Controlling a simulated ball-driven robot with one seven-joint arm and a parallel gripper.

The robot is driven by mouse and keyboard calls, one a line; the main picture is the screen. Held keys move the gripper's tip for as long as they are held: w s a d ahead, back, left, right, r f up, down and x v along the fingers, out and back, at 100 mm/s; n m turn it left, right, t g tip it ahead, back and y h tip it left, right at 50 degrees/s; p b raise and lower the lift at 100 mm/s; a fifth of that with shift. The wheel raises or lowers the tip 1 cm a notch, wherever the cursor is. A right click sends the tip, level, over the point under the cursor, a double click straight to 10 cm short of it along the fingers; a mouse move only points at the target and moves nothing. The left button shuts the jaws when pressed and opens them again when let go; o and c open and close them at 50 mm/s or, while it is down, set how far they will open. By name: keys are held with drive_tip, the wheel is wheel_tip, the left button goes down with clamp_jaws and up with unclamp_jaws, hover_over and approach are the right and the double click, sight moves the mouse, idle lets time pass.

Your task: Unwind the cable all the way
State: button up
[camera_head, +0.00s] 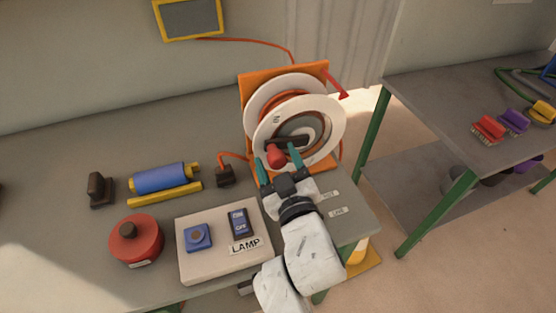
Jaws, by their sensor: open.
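A cable reel (335,128) with white round flanges stands upright on an orange frame (254,90) at the right end of the workbench. Orange cable (262,118) shows between its flanges. A dark crank arm with a red knob (277,156) is on the reel's near face. My gripper (277,153) is open, with its teal fingers on either side of the red knob. I cannot tell whether they touch it. Cable runs from the reel's left to a dark block (225,176). An orange cable (250,41) also runs from behind the frame to a yellow-edged panel (189,17).
A lamp switch panel (213,269), a red round canister (136,241), a blue roller (160,178) and a dark stamp-like block (100,189) are on the bench left of my arm. A red pointed piece (336,83) sticks out right of the frame. A second table (455,95) holds coloured brushes.

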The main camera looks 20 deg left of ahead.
drive_tip(key=shift+c, duration=0.2)
clamp_jaws()
idle(0.4)
